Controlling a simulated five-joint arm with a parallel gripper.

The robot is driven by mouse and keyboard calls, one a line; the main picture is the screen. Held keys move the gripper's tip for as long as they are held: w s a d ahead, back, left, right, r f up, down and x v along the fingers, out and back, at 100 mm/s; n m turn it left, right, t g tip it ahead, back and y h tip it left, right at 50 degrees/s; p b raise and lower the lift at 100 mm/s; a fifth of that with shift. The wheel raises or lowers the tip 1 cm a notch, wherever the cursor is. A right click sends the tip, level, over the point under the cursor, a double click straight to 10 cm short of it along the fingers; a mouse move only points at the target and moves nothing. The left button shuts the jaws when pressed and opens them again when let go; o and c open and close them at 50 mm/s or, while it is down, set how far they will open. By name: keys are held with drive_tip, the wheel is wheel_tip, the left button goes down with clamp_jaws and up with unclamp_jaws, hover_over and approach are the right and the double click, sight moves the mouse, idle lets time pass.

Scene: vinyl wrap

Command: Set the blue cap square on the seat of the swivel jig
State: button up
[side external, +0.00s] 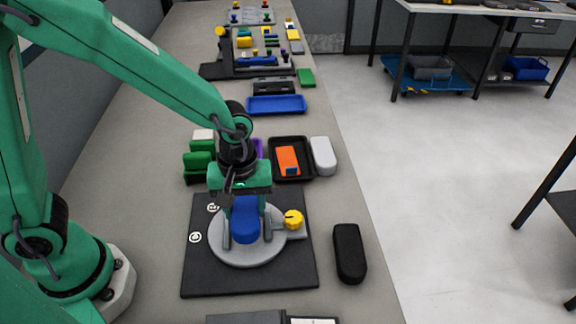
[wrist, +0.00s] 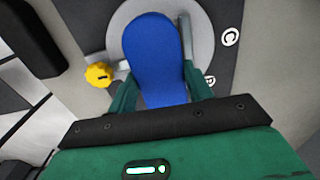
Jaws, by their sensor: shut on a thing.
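The blue cap (side external: 245,222) is between the fingers of my gripper (side external: 244,238), over the round grey plate of the swivel jig (side external: 236,258). My gripper is shut on the cap. In the wrist view the cap (wrist: 153,50) fills the space between the fingers of my gripper (wrist: 157,90) and covers the middle of the grey plate (wrist: 200,40). The seat is hidden under the cap, and I cannot tell whether the cap touches it. The jig's yellow knob (side external: 293,219) is at the plate's right; it also shows in the wrist view (wrist: 98,75).
The jig's black base (side external: 200,275) bears white letter marks. A black case (side external: 349,253) lies to its right. Behind are a black tray (side external: 275,177) with an orange item, a white block (side external: 323,156) and green blocks (side external: 197,162). The bench edge is at the right.

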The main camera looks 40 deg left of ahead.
sight(244, 208)
drive_tip(key=shift+f, duration=1.7)
drive_tip(key=shift+f, duration=0.1)
drive_tip(key=o, duration=1)
wheel_tip(244, 208, up, 12)
drive_tip(key=shift+r, duration=0.15)
